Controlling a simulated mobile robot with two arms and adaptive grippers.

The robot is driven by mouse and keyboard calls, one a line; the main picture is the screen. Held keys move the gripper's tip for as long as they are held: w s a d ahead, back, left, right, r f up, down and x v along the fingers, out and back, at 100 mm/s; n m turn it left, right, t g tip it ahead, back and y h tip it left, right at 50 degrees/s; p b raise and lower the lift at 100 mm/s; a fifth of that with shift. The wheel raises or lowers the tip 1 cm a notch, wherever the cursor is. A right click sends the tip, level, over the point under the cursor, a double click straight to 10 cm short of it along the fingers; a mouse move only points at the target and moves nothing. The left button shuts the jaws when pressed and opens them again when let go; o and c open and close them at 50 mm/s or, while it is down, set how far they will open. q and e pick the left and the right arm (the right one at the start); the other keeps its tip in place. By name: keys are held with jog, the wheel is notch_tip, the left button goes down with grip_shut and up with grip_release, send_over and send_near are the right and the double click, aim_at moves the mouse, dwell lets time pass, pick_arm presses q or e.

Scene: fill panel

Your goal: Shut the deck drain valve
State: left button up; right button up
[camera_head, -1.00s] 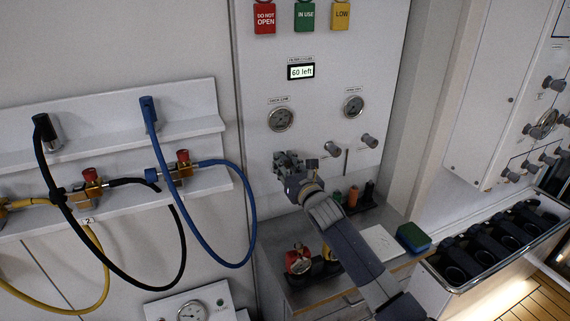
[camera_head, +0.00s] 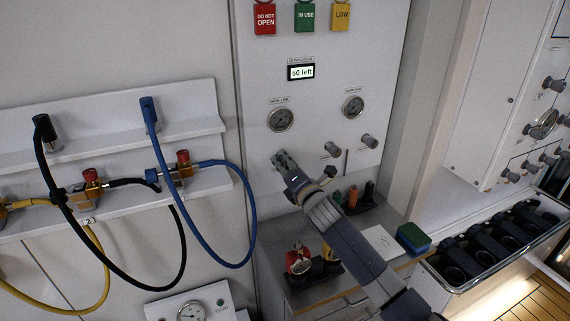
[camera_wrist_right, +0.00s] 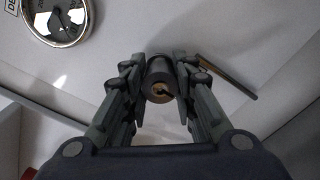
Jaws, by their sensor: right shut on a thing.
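My right gripper (camera_head: 281,158) reaches the white panel below the left round gauge (camera_head: 281,119). In the right wrist view, my right gripper (camera_wrist_right: 160,88) has its two fingers shut on a dark round valve knob (camera_wrist_right: 161,72), one finger on each side. A small brass-coloured part shows at the knob's near end. The gauge (camera_wrist_right: 58,18) sits at the upper left there, beside a label starting "DE". In the head view the gripper hides the held knob. My left gripper is not in view.
A display (camera_head: 301,72) reads "60 left". Above hang red, green and yellow tags (camera_head: 304,17). Hoses (camera_head: 248,225) loop at left. A cabinet top (camera_head: 352,288) holding small items lies below my arm.

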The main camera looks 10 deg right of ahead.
jog(key=m, duration=0.4)
jog(key=shift+f+m, duration=0.2)
jog(key=shift+m, duration=0.1)
jog(key=m, duration=0.3)
jog(key=shift+a+m, duration=0.1)
jog(key=shift+m, duration=0.3)
jog(key=m, duration=0.4)
jog(key=shift+r, duration=0.1)
jog(key=m, duration=0.5)
jog(key=shift+p, duration=0.35)
jog(key=m, duration=0.4)
jog(key=shift+r+m, duration=0.1)
jog(key=shift+m, duration=0.2)
jog(key=m, duration=0.9)
jog(key=shift+p, duration=0.3)
jog(key=shift+d+r+m, duration=0.1)
jog(key=shift+m, duration=0.85)
jog(key=shift+d+r+m, duration=0.1)
jog(key=shift+m, duration=1.15)
